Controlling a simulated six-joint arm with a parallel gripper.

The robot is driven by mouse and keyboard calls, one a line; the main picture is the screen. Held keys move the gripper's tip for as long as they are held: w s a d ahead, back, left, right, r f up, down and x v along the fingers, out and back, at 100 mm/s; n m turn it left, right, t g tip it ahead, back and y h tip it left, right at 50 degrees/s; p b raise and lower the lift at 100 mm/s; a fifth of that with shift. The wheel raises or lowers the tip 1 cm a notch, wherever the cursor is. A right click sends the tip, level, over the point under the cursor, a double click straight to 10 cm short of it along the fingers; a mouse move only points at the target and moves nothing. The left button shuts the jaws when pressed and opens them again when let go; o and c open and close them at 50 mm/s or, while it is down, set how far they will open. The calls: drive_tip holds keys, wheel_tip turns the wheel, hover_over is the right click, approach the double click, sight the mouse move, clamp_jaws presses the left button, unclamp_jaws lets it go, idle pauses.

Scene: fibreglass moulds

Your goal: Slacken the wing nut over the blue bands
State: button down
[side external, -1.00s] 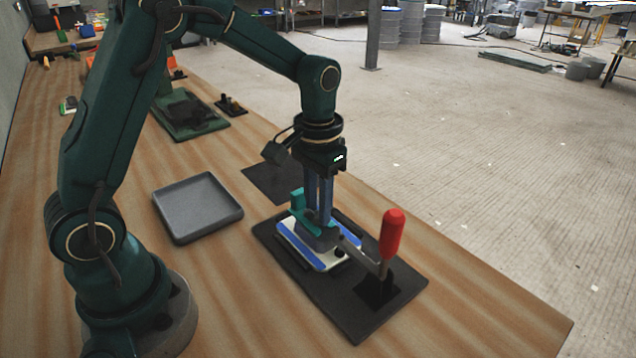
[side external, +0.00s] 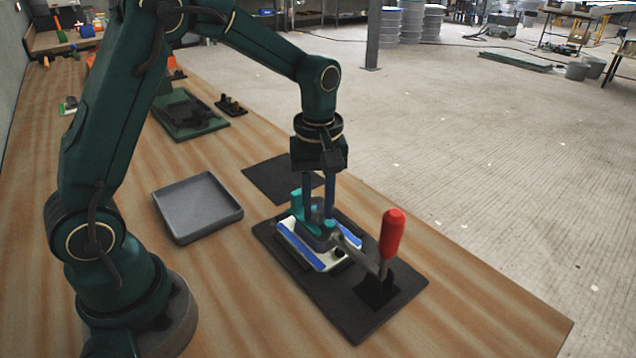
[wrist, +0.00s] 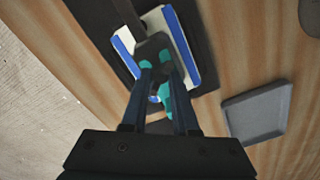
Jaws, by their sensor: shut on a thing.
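The teal wing nut (side external: 298,201) sits on a dark clamp body above a white block with blue bands (side external: 302,249). Its teal parts also show between the fingers in the wrist view (wrist: 166,92). My gripper (side external: 318,214) points straight down over the block. Its two dark blue fingers are shut on the wing nut, one on each side. The fingers (wrist: 163,76) and the clamp body hide part of the nut, so its exact angle is unclear. The banded block lies on a black base plate (side external: 350,310).
A toggle lever with a red handle (side external: 392,235) stands upright close to my gripper, at the right end of the base plate. A grey tray (side external: 198,208) lies to the left. A flat black mat (side external: 275,180) and a green mould (side external: 188,115) lie further back. The wooden bench's front right is clear.

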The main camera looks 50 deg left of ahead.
sight(318, 212)
drive_tip(key=n, duration=0.4)
drive_tip(key=shift+n, duration=1.9)
drive_tip(key=c, duration=0.7)
unclamp_jaws()
drive_tip(key=shift+o, duration=0.2)
drive_tip(key=shift+r, duration=2.6)
